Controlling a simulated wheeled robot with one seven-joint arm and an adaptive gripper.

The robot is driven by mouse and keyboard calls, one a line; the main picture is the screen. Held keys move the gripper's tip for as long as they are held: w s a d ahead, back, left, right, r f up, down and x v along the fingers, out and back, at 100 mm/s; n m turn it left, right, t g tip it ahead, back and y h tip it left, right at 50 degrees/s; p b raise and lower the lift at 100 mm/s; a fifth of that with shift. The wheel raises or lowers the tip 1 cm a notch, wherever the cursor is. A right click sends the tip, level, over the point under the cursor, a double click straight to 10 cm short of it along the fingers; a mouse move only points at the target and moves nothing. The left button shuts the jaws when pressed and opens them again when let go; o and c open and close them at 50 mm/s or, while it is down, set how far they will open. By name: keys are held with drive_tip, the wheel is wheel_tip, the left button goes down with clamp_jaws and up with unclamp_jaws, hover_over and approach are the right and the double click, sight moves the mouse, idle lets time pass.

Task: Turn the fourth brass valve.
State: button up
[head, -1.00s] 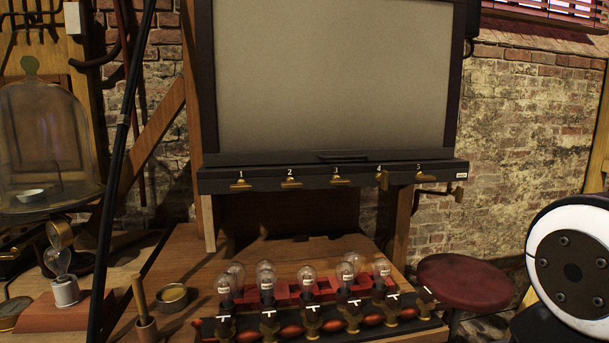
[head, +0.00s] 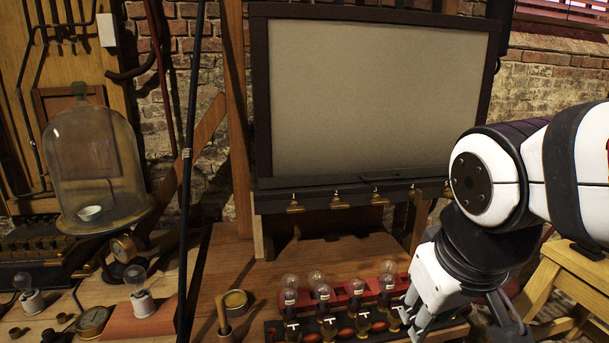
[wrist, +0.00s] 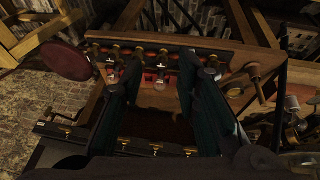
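The brass valves hang in a row along the dark rail under the pale screen in the head view. The fourth valve (head: 414,192) looks upright, while the first (head: 294,206), second (head: 339,202) and third (head: 379,198) lie crosswise. The fifth is mostly hidden by my arm. My gripper (head: 414,318) is low at the right, below and in front of the rail, near the right end of the bulb row. In the wrist view my gripper (wrist: 158,68) has its dark fingers wide apart with nothing held. The rail's valves show low in that view, some hidden behind the left finger.
A red stool (wrist: 65,60) shows in the wrist view.

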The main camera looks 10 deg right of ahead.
drive_tip(key=w+d+r+n+p, duration=0.1)
drive_tip(key=w+d+n+p, duration=0.15)
drive_tip(key=w+p, duration=0.4)
drive_tip(key=w+d+f+n+t+y+b, duration=0.15)
drive_tip(key=w+d+f, duration=0.25)
drive_tip(key=w+f, duration=0.85)
drive_tip(key=m+t, duration=0.4)
drive_tip(key=t, duration=0.8)
approach(421, 198)
drive_tip(key=shift+y, duration=0.25)
drive_tip(key=w, duration=0.9)
drive_tip(key=shift+w+a+f, duration=0.1)
drive_tip(key=shift+w+f, duration=0.05)
drive_tip(key=shift+w, duration=0.15)
clamp_jaws()
